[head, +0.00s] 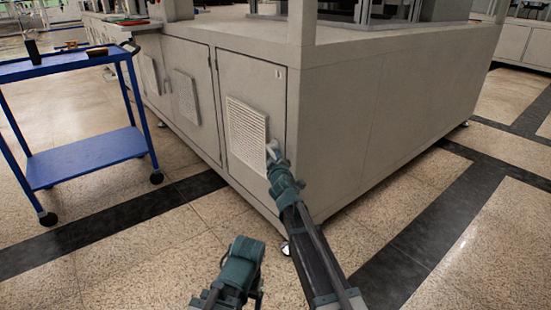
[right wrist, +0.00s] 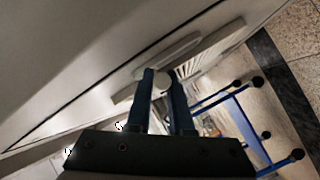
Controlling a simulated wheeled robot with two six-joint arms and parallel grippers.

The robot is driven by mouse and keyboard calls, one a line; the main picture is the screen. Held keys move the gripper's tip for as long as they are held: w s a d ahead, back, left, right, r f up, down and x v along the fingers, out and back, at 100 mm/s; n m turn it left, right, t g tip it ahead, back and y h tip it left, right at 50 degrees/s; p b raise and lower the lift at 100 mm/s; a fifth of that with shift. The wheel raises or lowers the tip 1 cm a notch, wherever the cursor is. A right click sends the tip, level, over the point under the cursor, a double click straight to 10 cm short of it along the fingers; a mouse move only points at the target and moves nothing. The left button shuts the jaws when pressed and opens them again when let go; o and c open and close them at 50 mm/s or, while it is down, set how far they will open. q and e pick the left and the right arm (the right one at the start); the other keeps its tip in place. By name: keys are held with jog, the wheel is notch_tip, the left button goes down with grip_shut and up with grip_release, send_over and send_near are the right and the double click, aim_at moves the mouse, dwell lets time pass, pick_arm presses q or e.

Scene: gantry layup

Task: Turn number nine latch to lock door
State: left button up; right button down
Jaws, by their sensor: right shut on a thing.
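The rightmost grey cabinet door (head: 240,80) in the head view looks closed and has a louvred vent and a small mark too small to read. My right gripper (head: 274,164) is at this door's right edge, beside the vent. In the right wrist view, its two blue fingers (right wrist: 165,88) are shut on the pale, rounded latch (right wrist: 163,77). The fingers hide part of the latch, and I cannot tell whether it is locked. My left arm shows at the bottom of the head view, but its fingers are not visible.
The grey cabinet (head: 360,110) continues around the corner to the right. More vented doors (head: 187,95) line its left part. A blue cart (head: 85,160) stands at the left.

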jog(key=c, duration=0.8)
grip_release()
jog(key=s, duration=0.4)
jog(key=s+r+p, duration=0.1)
jog(key=s, duration=0.8)
jog(key=shift+s+d+r+p, duration=0.3)
jog(key=shift+s+d, duration=0.05)
